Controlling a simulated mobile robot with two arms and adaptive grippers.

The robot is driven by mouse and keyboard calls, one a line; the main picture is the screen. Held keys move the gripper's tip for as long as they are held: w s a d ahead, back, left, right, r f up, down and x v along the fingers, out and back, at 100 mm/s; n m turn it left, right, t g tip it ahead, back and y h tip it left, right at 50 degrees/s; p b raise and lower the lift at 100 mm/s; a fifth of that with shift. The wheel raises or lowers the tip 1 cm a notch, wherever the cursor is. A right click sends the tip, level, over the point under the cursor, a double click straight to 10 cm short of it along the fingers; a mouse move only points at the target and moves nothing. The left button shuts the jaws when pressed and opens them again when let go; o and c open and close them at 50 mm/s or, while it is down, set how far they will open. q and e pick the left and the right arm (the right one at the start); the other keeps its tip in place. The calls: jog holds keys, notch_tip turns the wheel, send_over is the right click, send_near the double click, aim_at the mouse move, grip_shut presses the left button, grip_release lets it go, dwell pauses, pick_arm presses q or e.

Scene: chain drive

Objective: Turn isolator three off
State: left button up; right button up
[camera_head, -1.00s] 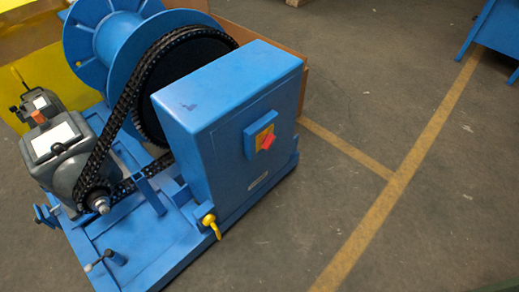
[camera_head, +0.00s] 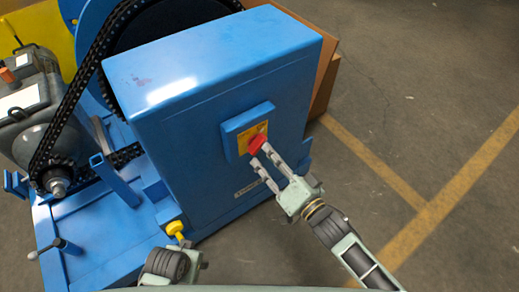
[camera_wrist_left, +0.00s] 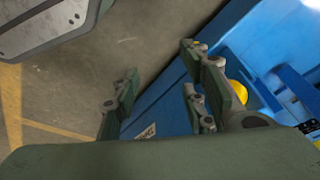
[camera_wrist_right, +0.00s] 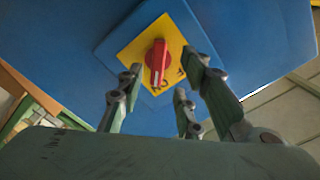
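The isolator is a red rotary handle (camera_head: 257,144) on a yellow plate, set in a blue box on the front of the blue cabinet (camera_head: 205,140). My right gripper (camera_head: 260,155) is open with its fingertips close to the handle. In the right wrist view the red handle (camera_wrist_right: 157,62) appears between the open fingertips (camera_wrist_right: 162,75); contact cannot be told. The lettering on the plate is hard to read. My left gripper (camera_head: 176,262) is low by the yellow lever (camera_head: 175,229). The left wrist view shows its fingers (camera_wrist_left: 158,72) apart and empty.
A black chain (camera_head: 80,85) runs from the grey motor (camera_head: 30,110) up to the large wheel, left of the cabinet. A small lever (camera_head: 55,247) stands on the blue base. Open floor with yellow lines (camera_head: 375,165) lies to the right.

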aim_at(260, 147)
jog(key=x, duration=0.5)
jog(key=shift+w+b, duration=0.25)
jog(key=shift+b, duration=0.1)
pick_arm(q)
jog(key=r, duration=0.3)
jog(key=shift+w, duration=0.3)
pick_arm(e)
grip_shut()
pick_arm(q)
jog(key=shift+d, duration=0.1)
